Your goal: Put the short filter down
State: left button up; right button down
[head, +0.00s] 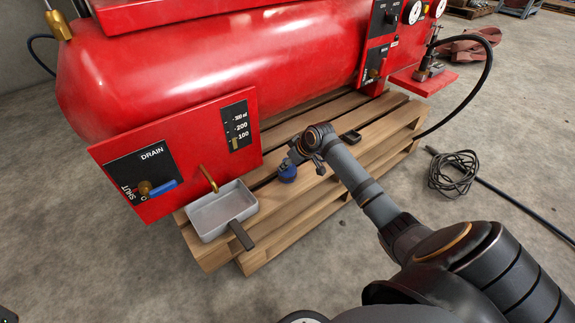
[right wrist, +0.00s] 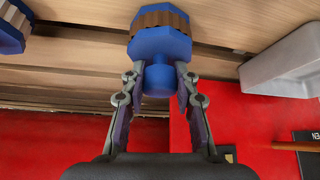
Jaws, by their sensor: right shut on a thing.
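The short filter (right wrist: 155,48) is blue with a brown pleated band between its flanges. My right gripper (right wrist: 157,85) is shut on its blue stem, one finger on each side. In the head view the filter shows as a small blue shape (head: 287,174) at the tip of my right gripper (head: 294,157), over the wooden pallet (head: 222,258). I cannot tell whether it touches the boards. Another blue part (right wrist: 12,30) shows at the upper left edge of the right wrist view, partly cut off. My left gripper is not in view.
A grey drain tray (head: 207,217) with a dark handle (head: 241,236) stands left of the filter. The red tank (head: 210,55) and its drain panel (head: 165,158) rise behind. A small dark object (head: 350,136) lies on the pallet to the right. A coiled cable (head: 455,172) lies on the floor.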

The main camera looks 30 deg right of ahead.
jog(key=shift+f, duration=0.1)
jog(key=c, duration=1)
grip_release()
